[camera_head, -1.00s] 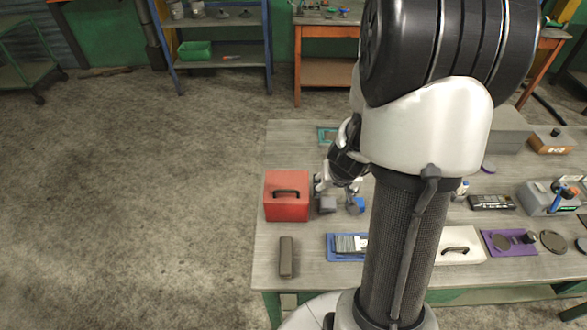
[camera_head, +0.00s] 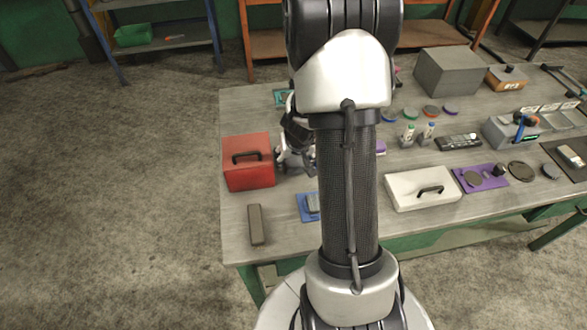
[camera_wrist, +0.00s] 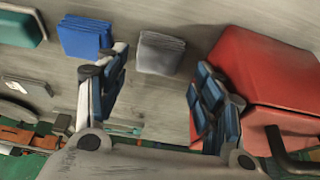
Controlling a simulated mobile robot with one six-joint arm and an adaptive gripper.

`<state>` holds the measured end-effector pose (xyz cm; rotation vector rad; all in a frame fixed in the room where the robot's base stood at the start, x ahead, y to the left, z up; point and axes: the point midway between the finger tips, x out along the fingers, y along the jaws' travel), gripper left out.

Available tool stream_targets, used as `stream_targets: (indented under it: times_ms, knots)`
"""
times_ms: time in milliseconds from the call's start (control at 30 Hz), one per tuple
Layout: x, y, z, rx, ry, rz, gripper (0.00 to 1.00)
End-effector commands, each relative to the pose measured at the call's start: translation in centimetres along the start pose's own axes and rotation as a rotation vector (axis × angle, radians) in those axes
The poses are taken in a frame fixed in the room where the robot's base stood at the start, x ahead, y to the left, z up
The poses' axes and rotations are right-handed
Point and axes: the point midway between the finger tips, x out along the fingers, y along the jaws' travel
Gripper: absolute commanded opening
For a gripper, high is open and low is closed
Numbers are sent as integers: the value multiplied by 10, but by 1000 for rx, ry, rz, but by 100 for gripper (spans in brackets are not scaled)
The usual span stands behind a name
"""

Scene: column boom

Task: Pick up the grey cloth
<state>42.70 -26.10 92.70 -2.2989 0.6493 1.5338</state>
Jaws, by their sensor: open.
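The grey cloth (camera_wrist: 160,53) is a folded, roughly square pad lying on the worktable. In the wrist view it lies between my two fingers, ahead of their tips, with a blue folded cloth (camera_wrist: 86,37) to its left and a red box (camera_wrist: 262,75) to its right. My gripper (camera_wrist: 161,66) is open, its fingers wide apart with nothing between the pads. The right finger is close to the red box; I cannot tell whether they touch. In the head view my gripper (camera_head: 296,162) is just right of the red box (camera_head: 248,162), and the grey cloth is hidden there.
A dark grey bar (camera_head: 255,225) and a blue tray (camera_head: 307,208) lie toward the table's front edge. A white case (camera_head: 423,188) with a black handle and a purple tray (camera_head: 479,178) are farther right. My own arm hides the table's middle.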

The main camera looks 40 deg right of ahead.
Motion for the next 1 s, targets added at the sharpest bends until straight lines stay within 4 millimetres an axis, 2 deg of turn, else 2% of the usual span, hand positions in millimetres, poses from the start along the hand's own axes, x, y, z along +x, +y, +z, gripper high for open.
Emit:
stream_targets:
  times_ms: [33, 200, 500, 1000]
  knots:
    - [14, 1, 2, 0, -2, 0, 62]
    - [33, 1, 1, 1, -1, 0, 62]
    - [34, 1, -1, -1, 0, 0, 61]
    - [34, 1, 0, 0, -1, 0, 28]
